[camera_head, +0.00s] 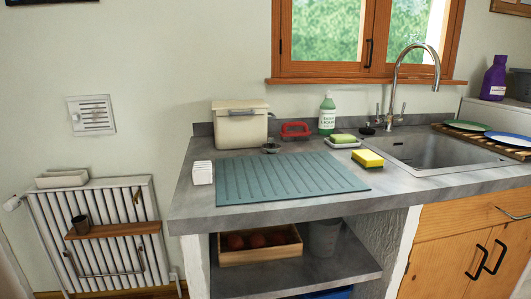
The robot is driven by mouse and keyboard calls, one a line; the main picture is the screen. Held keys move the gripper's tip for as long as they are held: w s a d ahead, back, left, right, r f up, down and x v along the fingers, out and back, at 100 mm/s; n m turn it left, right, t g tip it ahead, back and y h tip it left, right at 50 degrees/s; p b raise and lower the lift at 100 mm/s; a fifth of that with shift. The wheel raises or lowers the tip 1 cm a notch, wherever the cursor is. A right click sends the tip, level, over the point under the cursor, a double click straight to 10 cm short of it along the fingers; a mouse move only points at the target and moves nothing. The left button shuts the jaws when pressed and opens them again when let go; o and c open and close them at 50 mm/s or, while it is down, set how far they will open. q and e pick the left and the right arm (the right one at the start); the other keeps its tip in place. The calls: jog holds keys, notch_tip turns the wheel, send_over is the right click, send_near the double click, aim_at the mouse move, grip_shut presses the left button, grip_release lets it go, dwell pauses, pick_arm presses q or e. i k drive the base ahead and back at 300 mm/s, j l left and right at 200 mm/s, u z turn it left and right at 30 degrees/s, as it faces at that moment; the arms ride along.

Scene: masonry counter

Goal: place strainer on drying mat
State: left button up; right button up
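The teal ribbed drying mat (290,181) lies flat and bare on the grey counter, left of the sink. A small dark round item (270,147) sits on the counter just behind the mat's back edge. Another small dark round item (367,130) lies beside the faucet base. Either could be the strainer, but both are too small to tell. Neither of my grippers is in view.
A cream bin (240,125), red-handled brush (295,130) and green soap bottle (327,114) stand behind the mat. A yellow sponge (367,159) lies at its right and white coasters (203,173) at its left. Plates (467,126) rest right of the sink (425,152).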

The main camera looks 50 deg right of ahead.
aim_at(271, 168)
jog(key=i+l+z, duration=0.1)
jog(key=i+z, duration=0.3)
jog(key=i, duration=0.15)
jog(key=i+z, duration=0.4)
jog(key=i+j, duration=0.05)
jog(key=i, duration=0.05)
